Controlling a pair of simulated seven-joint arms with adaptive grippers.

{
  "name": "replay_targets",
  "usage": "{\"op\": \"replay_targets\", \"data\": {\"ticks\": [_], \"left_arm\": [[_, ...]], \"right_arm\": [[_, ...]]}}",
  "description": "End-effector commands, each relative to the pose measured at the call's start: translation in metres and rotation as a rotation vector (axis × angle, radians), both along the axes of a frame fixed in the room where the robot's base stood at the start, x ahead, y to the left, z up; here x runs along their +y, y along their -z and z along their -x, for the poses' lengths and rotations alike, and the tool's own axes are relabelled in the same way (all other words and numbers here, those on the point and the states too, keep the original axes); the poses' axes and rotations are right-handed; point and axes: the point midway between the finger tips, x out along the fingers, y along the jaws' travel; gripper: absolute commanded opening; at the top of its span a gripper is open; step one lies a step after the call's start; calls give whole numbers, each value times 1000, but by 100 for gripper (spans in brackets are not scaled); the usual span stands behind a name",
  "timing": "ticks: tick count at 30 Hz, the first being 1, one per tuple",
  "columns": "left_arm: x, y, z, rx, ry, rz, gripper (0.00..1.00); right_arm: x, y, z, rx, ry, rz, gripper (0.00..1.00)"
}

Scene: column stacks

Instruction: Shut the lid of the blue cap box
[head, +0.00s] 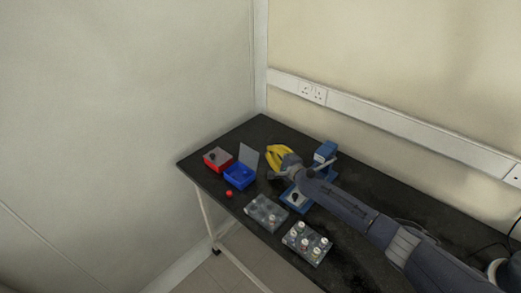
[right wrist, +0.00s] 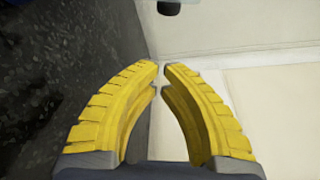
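The blue cap box (head: 240,178) stands near the left end of the black table in the head view. Its grey lid (head: 249,156) stands raised at the box's back right side, so the box is open. Something small and dark shows inside it. My right gripper (head: 272,151), with yellow fingers, is just right of the raised lid, apart from it as far as I can tell. In the right wrist view the yellow fingertips (right wrist: 161,67) nearly meet with nothing between them. The box is not recognizable there. My left gripper is not in view.
A red box (head: 216,159) with a grey top stands left of the blue box. A small red cap (head: 229,194) lies near the front edge. Two grey racks (head: 265,213) (head: 307,243) stand at the front. A blue stand (head: 295,199) and blue block (head: 325,151) are by my right arm.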

Motion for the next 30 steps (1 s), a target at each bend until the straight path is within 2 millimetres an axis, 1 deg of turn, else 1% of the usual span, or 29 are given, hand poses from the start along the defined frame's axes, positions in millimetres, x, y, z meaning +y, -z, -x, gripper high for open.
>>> {"op": "replay_targets", "data": {"ticks": [21,28,30], "left_arm": [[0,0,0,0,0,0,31],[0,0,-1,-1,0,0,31],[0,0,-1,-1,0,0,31]], "right_arm": [[20,4,-30,6,2,3,0],[23,3,-38,1,1,3,0],[26,4,-35,5,-1,-2,0]]}}
